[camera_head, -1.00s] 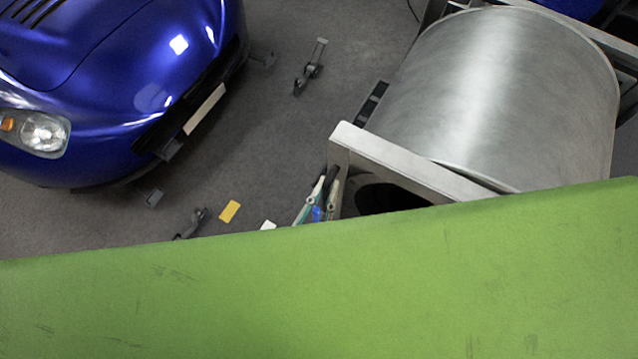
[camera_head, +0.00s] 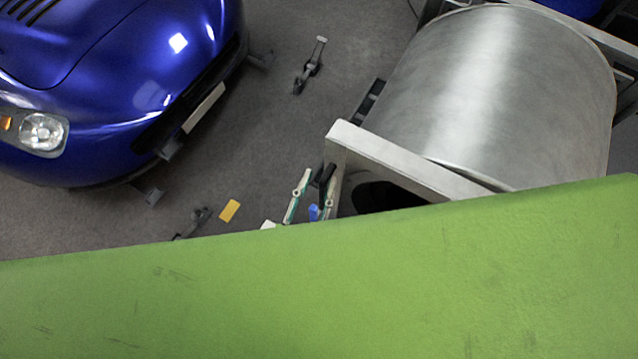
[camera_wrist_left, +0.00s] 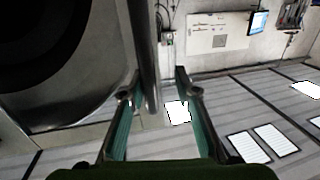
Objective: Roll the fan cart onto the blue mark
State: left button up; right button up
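The fan cart (camera_head: 505,95) is a large grey metal drum in a pale frame at the right of the head view; its lower part is hidden. My left gripper (camera_head: 312,176) is open at the frame's left corner. In the left wrist view its fingers (camera_wrist_left: 155,84) stand on either side of a grey upright bar (camera_wrist_left: 145,50), with a clear gap on the right. A small blue patch (camera_head: 314,212) shows between the fingers in the head view; I cannot tell whether it is the blue mark. My right gripper is not in view.
A blue car (camera_head: 110,80) stands at the upper left. A yellow card-like patch (camera_head: 229,210) lies on the floor, and a dark stand (camera_head: 310,65) is farther back. Grey floor between car and cart is mostly clear.

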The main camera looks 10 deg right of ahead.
pick_arm(q)
jog(key=v, duration=1.2)
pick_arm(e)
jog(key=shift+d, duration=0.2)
pick_arm(q)
jog(key=shift+a, duration=0.1)
jog(key=s+a+f+g+y+b, duration=0.15)
jog(key=a+f+g, duration=0.25)
jog(key=f, duration=1.1)
jog(key=s+a+f+g+y, duration=0.25)
jog(key=a+f, duration=0.25)
jog(key=f, duration=1)
pick_arm(e)
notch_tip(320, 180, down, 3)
jog(key=shift+b, duration=0.75)
pick_arm(q)
jog(key=s+a+f+n+g+y, duration=0.1)
jog(key=s+a+f+g+y, duration=0.1)
jog(key=s+a+f+g, duration=0.2)
jog(key=s+a+f+n+g+y, duration=0.1)
jog(key=s+a+f+g, duration=0.3)
jog(key=s+a+f, duration=0.5)
notch_tip(320, 180, down, 4)
jog(key=shift+a+f+n+g+y, duration=0.1)
jog(key=shift+a+n+g+y, duration=0.2)
jog(key=shift+n+g+y, duration=0.15)
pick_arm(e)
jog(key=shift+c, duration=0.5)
